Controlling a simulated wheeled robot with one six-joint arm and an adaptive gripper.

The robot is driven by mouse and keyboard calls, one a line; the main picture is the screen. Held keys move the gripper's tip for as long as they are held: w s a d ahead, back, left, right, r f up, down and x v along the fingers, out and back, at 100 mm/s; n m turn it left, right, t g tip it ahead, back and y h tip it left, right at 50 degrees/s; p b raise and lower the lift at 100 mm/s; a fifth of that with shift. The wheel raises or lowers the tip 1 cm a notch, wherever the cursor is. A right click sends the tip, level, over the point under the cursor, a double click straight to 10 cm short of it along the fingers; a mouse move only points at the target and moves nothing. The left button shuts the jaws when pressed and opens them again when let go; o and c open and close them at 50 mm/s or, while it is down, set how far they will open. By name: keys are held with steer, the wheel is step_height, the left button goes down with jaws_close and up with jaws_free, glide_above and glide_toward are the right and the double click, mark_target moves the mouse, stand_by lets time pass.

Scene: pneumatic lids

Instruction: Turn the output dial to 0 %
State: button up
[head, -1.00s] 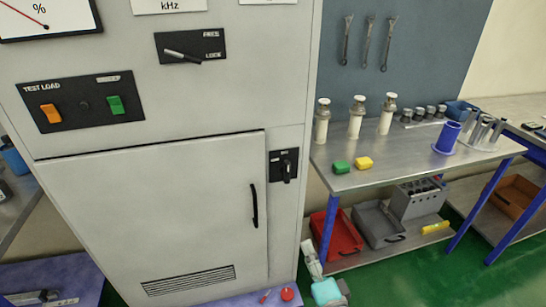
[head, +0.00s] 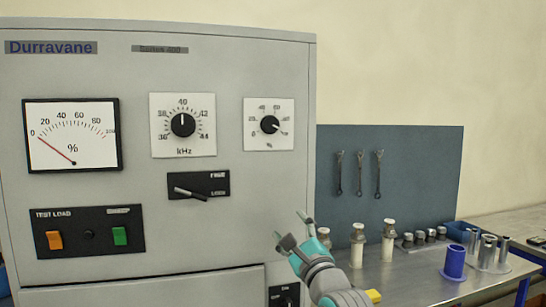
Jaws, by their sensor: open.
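The output dial (head: 269,124) is a round black knob on a white square plate marked %, at the upper right of the grey cabinet's front. Its white pointer mark points right and slightly down, towards the high end of the scale. My gripper (head: 290,226), with teal parts and grey fingers, is open and empty. In the picture it is below and a little right of the dial, over the cabinet's right edge, and apart from the dial. Left of the dial, a % meter (head: 72,136) has its red needle near 0.
A kHz dial (head: 183,125) sits left of the output dial. A FREE/LOCK lever (head: 192,193) is below them, tilted down towards LOCK. Orange and green test load switches (head: 88,234) are lower left. A bench (head: 415,285) with metal parts stands at right.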

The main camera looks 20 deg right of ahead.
mark_target(272, 124)
step_height(272, 124, up, 20)
steer(key=m+t+y, duration=0.1)
steer(key=m, duration=0.3)
steer(key=x, duration=1)
steer(key=shift+a+f, duration=0.1)
steer(key=shift+a, duration=0.3)
steer(key=c, duration=1.1)
steer(key=shift+c, duration=0.2)
